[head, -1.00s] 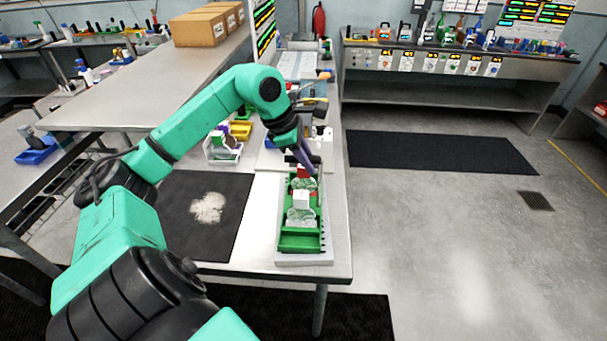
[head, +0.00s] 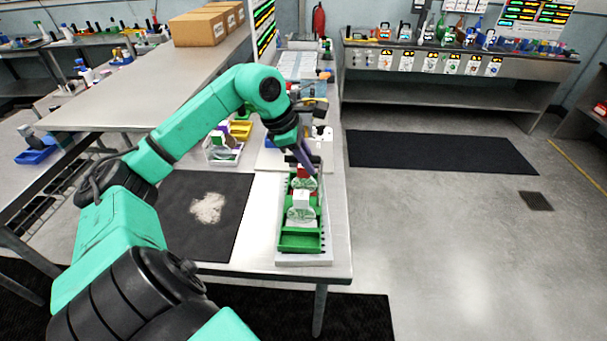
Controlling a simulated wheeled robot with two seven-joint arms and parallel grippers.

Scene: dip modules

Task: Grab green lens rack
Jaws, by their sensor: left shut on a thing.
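The green lens rack (head: 300,241) sits on a pale grey base (head: 303,260) near the right edge of the table. It holds round clear lenses, a white block (head: 301,198) and a red piece farther back. My left gripper (head: 310,170) points down at the far end of the rack, its purple fingers close by the red piece. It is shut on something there. The fingertips are small and partly hidden, so I cannot tell which part they hold. My right gripper is not in view.
A black mat (head: 185,225) with a pale patch lies left of the rack. A white caddy (head: 222,150) and a yellow bin (head: 240,130) stand behind the mat. The table's right edge runs close beside the rack, with open floor beyond.

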